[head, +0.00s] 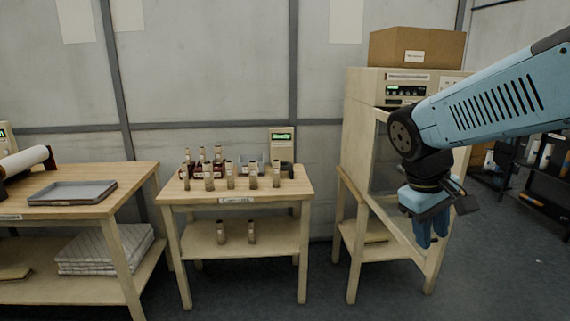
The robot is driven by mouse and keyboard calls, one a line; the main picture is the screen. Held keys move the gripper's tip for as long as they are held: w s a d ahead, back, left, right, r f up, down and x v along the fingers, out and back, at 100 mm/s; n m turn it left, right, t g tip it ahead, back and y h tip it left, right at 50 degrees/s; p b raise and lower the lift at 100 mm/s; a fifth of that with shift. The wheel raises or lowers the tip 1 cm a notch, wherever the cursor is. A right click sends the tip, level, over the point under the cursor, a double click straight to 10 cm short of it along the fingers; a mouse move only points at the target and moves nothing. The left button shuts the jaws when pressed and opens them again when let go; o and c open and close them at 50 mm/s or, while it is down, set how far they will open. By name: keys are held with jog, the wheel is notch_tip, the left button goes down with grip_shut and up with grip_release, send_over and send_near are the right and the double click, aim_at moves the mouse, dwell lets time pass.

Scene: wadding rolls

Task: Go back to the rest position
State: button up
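My gripper (431,238) hangs from my blue arm at the right of the head view, with its blue fingers pointing down. It is in front of the pale cabinet (357,120) and clear of the tables. I see nothing between the fingers, but the gap is too small to tell open from shut. Several small brownish rolls or vials (231,175) stand upright on the middle wooden table (290,187). Two more (252,232) stand on its lower shelf.
A grey tray (72,192) and a white roll (22,161) are on the left table, with folded white sheets (105,250) below. A cardboard box (417,47) tops the cabinet. A dark shelf (535,180) stands at far right. The floor in front is clear.

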jog(key=s+a+r+m+t+y, duration=0.3)
jog(key=r+t, duration=0.1)
jog(key=shift+s+a+r+m+t, duration=0.15)
jog(key=shift+s+a+m+t, duration=0.15)
jog(key=shift+a+m+t, duration=0.1)
jog(key=shift+d, duration=0.15)
dwell(1.0)
